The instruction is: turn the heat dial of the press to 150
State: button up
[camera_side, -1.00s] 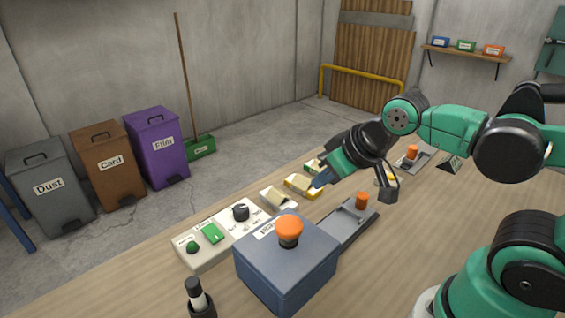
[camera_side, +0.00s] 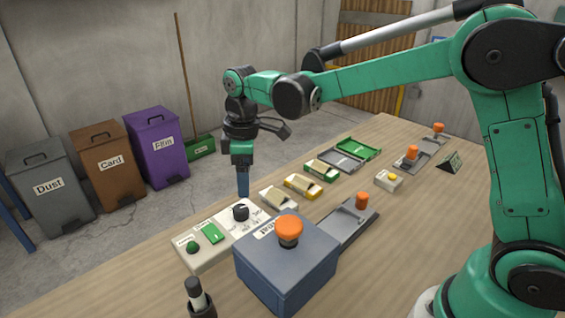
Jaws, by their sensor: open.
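The heat dial (camera_side: 241,212) is a black knob on the white part of a low panel (camera_side: 205,255) at the table's left edge. Markings surround the dial, too small to read, so I cannot tell its setting. My gripper (camera_side: 243,194) points straight down just above the dial, apparently apart from it. Its jaws are open and nothing shows between them. The blue-grey press box (camera_side: 285,265) with an orange knob (camera_side: 289,229) stands in front of the panel.
A green switch (camera_side: 213,233) and a green button (camera_side: 193,247) sit left of the dial. A grey slide with an orange knob (camera_side: 362,200) lies right of the box. A dark pen-like item (camera_side: 197,295) stands in front.

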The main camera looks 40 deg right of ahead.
aim_at(240, 208)
jog(key=shift+w+a+f+n+g, duration=0.2)
jog(key=shift+w+f+n, duration=0.05)
jog(key=shift+f, duration=0.2)
jog(key=shift+w+a+f+n+g, duration=0.2)
jog(key=shift+w+f+n, duration=0.05)
jog(key=shift+f, duration=3.15)
grip_shut()
